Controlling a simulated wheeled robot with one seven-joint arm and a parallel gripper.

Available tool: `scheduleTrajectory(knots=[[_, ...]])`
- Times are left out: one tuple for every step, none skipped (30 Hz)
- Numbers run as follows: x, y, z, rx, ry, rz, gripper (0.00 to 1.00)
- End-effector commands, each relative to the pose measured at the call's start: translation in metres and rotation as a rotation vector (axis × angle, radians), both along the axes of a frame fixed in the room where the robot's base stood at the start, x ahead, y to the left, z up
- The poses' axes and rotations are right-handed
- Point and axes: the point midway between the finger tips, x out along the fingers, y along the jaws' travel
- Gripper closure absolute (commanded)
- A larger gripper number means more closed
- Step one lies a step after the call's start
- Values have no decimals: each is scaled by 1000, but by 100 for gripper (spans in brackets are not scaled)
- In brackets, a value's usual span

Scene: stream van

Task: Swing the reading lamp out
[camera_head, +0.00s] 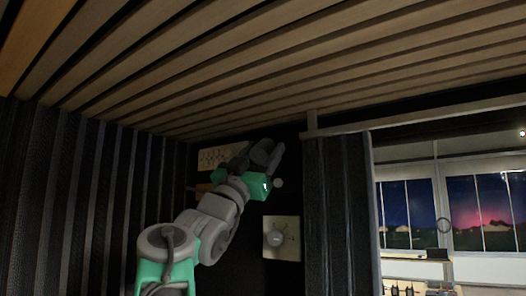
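My arm rises from the bottom of the head view to a dark wall. My gripper (262,156) is at its upper end, in front of the wall just below the slatted ceiling. The gripper is seen from behind and the scene is dim, so I cannot tell whether its fingers are open or shut, or whether they touch anything. I cannot make out the reading lamp for certain. A small pale round piece (279,183) shows just right of the gripper's green body, and I cannot tell whether it belongs to the lamp. The gripper and wrist hide part of the wall.
A square pale plate with a round knob (275,239) is on the wall right of my arm. A pale panel (212,157) is left of the gripper, with a brown piece (203,188) below it. Dark curtains (335,210) hang on the right, beside windows (405,213).

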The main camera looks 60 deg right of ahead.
Motion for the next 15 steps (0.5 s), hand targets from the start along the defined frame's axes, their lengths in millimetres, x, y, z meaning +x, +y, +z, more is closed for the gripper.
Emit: scheduleTrajectory(knots=[[0, 0, 0, 0, 0, 0, 51], [0, 0, 0, 0, 0, 0, 53], [0, 0, 0, 0, 0, 0, 56], [0, 0, 0, 0, 0, 0, 59], [0, 0, 0, 0, 0, 0, 61], [0, 0, 0, 0, 0, 0, 64], [0, 0, 0, 0, 0, 0, 67], [0, 0, 0, 0, 0, 0, 69], [0, 0, 0, 0, 0, 0, 73], [0, 0, 0, 1, 0, 0, 75], [0, 0, 0, 1, 0, 0, 78], [0, 0, 0, 1, 0, 0, 81], [0, 0, 0, 1, 0, 0, 83], [0, 0, 0, 1, 0, 0, 86], [0, 0, 0, 1, 0, 0, 89]])
